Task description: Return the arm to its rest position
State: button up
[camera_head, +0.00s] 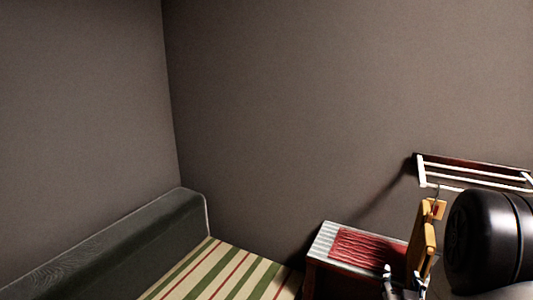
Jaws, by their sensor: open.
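My gripper (404,284) shows only in part at the lower right edge of the head view. Its two grey fingertips point up and stand apart, with nothing seen held between them. They appear in front of a small stand with a red cloth (365,247) on its pale top. A black rounded joint of my arm fills the right edge, and the rest of the arm is cut off by the frame.
A wooden board (425,245) hangs from a hook below a wall rack (470,176), close beside my gripper in the picture. A bench with a striped cushion (225,275) and dark backrest (120,245) stands at lower left. Bare grey walls fill the upper part.

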jog(key=s+a+r+n+g+y, duration=0.2)
jog(key=s+a+r+y, duration=0.15)
jog(key=a, duration=0.45)
jog(key=s+a+r+n+g+y, duration=0.1)
jog(key=s+a+r+g+y, duration=0.2)
jog(key=a, duration=0.5)
jog(key=s+a+r+n+g, duration=0.1)
jog(key=s+a+r+g, duration=0.1)
jog(key=s, duration=0.7)
jog(key=s+a+r+n+g, duration=0.1)
jog(key=s+a, duration=0.4)
jog(key=s, duration=0.5)
jog(key=shift+s+r+g, duration=0.2)
jog(key=shift+r+g, duration=0.25)
jog(key=shift+g, duration=0.25)
